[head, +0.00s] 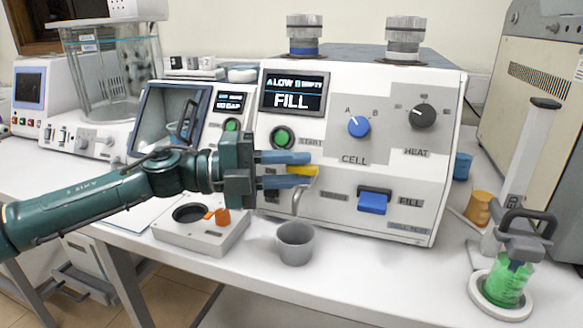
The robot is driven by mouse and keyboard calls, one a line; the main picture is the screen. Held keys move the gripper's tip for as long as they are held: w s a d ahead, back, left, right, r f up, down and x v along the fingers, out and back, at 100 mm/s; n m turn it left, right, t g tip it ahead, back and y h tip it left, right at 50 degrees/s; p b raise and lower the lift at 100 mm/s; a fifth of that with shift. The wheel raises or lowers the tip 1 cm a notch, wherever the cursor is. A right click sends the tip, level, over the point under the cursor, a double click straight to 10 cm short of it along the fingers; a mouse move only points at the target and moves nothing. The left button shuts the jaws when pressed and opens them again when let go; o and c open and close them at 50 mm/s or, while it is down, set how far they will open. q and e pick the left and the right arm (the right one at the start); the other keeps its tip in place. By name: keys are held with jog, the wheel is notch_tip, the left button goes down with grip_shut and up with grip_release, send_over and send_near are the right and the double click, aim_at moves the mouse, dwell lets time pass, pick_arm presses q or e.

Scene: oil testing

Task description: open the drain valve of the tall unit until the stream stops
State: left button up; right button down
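The fingers hide part of the lever. A grey cup (295,245) stands on the bench below the spout. I cannot make out a stream. My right gripper is out of view.
A low white block (205,238) with a dark round opening and an orange piece stands left of the cup. A green-filled jar (503,280) with a grey handled top is at right. An orange cup (477,208) stands behind it. The bench between cup and jar is clear.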

pick_arm(q)
jog(key=shift+c, duration=0.5)
grip_shut()
